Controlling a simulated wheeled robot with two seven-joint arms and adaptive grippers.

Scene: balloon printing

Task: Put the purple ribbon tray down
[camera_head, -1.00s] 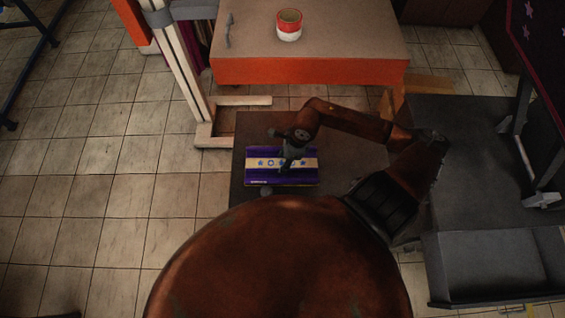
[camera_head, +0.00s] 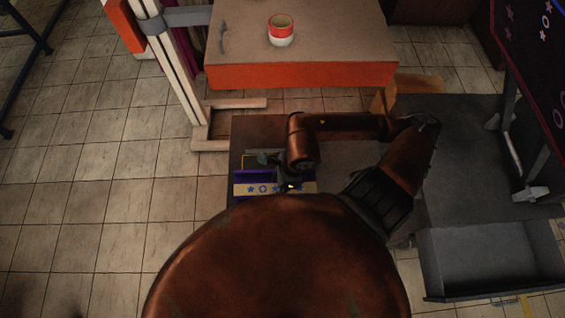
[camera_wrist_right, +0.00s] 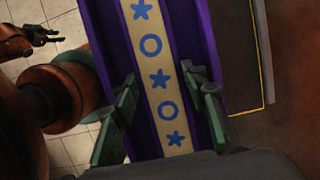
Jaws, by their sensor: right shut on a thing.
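The purple ribbon tray (camera_head: 242,190) has a cream band with blue stars and circles. It is over the dark brown table (camera_head: 240,130), its near part hidden by my body. In the right wrist view the tray (camera_wrist_right: 208,50) runs between the green fingers of my right gripper (camera_wrist_right: 165,110), which is shut on it. In the head view my right gripper (camera_head: 287,183) is at the tray's right half. I cannot tell whether the tray touches the table. A dark gripper, seemingly my left (camera_wrist_right: 40,36), shows small at the upper left of the right wrist view.
A table with an orange front (camera_head: 300,76) holds a red-and-white roll (camera_head: 281,32) beyond the dark table. A pale upright frame (camera_head: 178,70) stands at the left. A grey open bin (camera_head: 490,262) is at the right. The tiled floor at left is clear.

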